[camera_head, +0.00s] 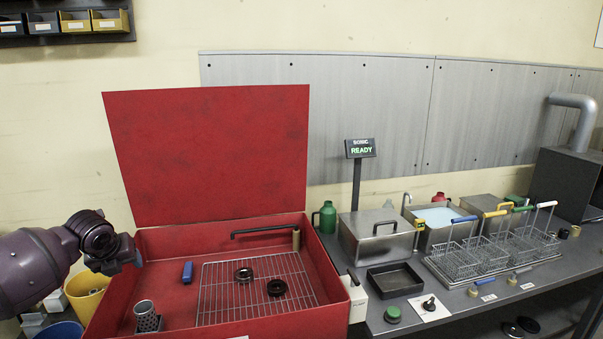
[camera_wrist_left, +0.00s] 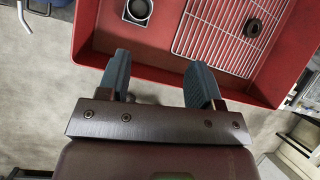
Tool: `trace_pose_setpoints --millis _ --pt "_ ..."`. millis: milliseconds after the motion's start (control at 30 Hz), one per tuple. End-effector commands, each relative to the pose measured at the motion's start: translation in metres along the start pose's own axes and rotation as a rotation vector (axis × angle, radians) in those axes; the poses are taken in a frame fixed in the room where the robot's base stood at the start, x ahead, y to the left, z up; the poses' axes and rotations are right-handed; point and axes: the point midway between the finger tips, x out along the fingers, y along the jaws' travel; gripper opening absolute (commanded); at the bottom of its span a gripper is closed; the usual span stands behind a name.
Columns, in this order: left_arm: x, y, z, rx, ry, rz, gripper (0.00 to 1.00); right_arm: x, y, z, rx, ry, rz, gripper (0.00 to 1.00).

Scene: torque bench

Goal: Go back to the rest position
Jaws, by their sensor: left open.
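My left gripper (camera_head: 136,262) hangs at the left edge of the open red parts washer (camera_head: 205,95). In the left wrist view my left gripper (camera_wrist_left: 162,75) has its two blue-grey fingers spread apart with nothing between them. The washer tub (camera_wrist_left: 170,48) lies beyond the fingertips there. My right gripper is in neither view.
In the tub are a wire rack (camera_head: 225,310) with two dark rings (camera_head: 277,287), a blue brush-like item (camera_head: 187,272) and a metal cup (camera_head: 146,316). A yellow bucket (camera_head: 86,296) stands left. Wire baskets (camera_head: 495,255) and a steel-lidded tank (camera_head: 375,238) stand right.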

Motion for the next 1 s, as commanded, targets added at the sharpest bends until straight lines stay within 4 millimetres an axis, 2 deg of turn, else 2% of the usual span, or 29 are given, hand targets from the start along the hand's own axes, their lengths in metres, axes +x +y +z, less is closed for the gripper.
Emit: trace_pose_setpoints --millis 100,267,433,567,767,867,1000 --pt "0.0 -0.005 0.006 -0.154 -0.044 -0.025 0.59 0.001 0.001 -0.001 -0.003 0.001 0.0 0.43" --pt "-0.01 -0.02 0.021 -0.382 -0.13 -0.102 0.59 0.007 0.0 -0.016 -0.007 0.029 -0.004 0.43" --pt "-0.026 -0.055 0.032 -0.631 -0.202 -0.261 0.59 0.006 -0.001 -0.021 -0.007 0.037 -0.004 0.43" --pt "-0.029 -0.083 0.022 -0.82 -0.2 -0.404 0.59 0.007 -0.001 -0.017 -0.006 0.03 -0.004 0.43" --pt "-0.017 -0.119 -0.022 -1.128 -0.103 -0.626 0.59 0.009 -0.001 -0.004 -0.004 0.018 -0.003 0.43" --pt "-0.007 -0.131 -0.056 -1.294 -0.015 -0.728 0.59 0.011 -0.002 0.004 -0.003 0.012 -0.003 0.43" --pt "0.009 -0.139 -0.114 -1.544 0.137 -0.853 0.59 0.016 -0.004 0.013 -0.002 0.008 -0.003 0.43"
